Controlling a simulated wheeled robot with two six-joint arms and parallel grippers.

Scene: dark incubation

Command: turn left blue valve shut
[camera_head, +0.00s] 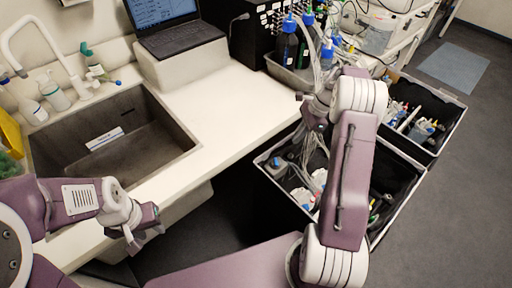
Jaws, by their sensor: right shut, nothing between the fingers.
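Dark bottles with blue tops stand in a grey tray (285,72) at the back of the counter. The left blue valve (290,23) tops the leftmost bottle (287,48). A second blue top (308,18) is just right of it, and another (327,50) is lower right, partly behind tubing. My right gripper (308,108) is shut and empty, in front of and below the tray, apart from the valves; my wrist partly hides its fingers. My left gripper (148,232) is open and empty by the counter's front edge, far from the bottles.
A sink (150,170) is set in the white counter (225,115); a laptop (178,30) stands on a raised block. Crates with bottles and tubes (265,165) (455,120) stand right of the counter. Clear tubing hangs near my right wrist. Squeeze bottles (55,95) stand left.

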